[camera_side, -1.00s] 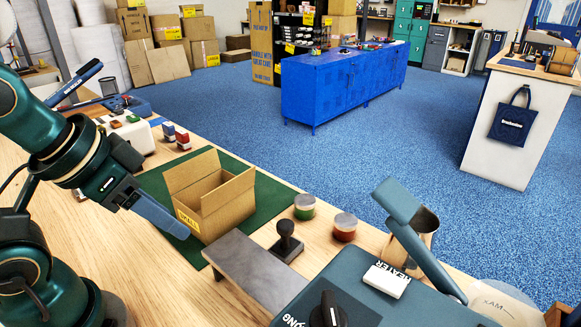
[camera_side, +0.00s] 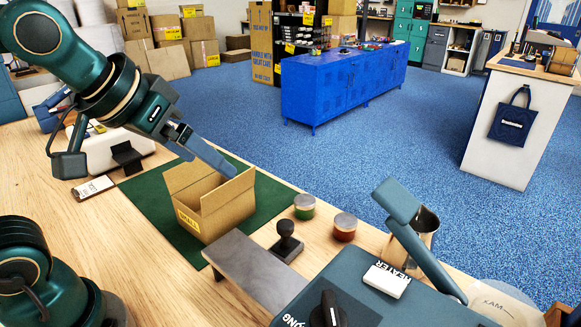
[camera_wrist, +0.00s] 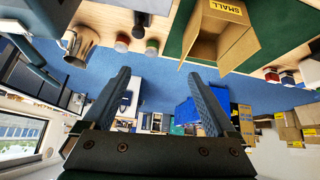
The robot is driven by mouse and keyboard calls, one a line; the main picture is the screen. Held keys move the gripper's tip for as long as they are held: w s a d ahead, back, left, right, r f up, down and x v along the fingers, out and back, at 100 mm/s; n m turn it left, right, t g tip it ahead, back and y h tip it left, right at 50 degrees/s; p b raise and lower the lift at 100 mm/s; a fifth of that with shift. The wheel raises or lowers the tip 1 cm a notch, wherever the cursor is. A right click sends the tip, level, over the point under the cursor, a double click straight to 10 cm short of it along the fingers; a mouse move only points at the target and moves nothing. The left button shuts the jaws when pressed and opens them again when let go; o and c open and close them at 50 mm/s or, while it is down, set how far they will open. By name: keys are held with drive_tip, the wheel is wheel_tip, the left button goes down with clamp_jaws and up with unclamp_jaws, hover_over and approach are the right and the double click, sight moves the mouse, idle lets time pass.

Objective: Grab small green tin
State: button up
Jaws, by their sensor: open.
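The small green tin (camera_side: 304,207) is a short round jar with a pale lid, standing on the wooden bench to the right of the open carton. It also shows in the wrist view (camera_wrist: 152,48), upside down near the top middle. A similar red tin (camera_side: 344,227) stands to its right. My gripper (camera_side: 230,170) is above the carton, to the left of the green tin and apart from it. In the wrist view its two fingers (camera_wrist: 160,82) are spread with nothing between them.
The open carton (camera_side: 228,212) stands on a green mat (camera_side: 142,190). A black stamp (camera_side: 286,242) and a grey raised plate (camera_side: 250,270) are in front of the tins. A heat sealer (camera_side: 385,275) with a raised arm lies to the right. A metal cup (camera_side: 424,228) is behind it.

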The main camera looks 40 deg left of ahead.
drive_tip(key=w, duration=0.8)
drive_tip(key=n+g, duration=0.1)
drive_tip(key=g, duration=0.1)
hover_over(303, 202)
drive_tip(key=s, duration=0.2)
wheel_tip(303, 202, down, 10)
drive_tip(key=shift+g, duration=0.4)
drive_tip(key=f, duration=0.5)
drive_tip(key=shift+w+d+f, duration=0.15)
drive_tip(key=shift+w, duration=0.05)
drive_tip(key=shift+f+y, duration=0.3)
drive_tip(key=shift+f, duration=0.05)
drive_tip(key=shift+d+x, duration=0.2)
drive_tip(key=shift+x, duration=2.2)
drive_tip(key=shift+s+a, duration=0.1)
drive_tip(key=shift+a, duration=0.05)
clamp_jaws()
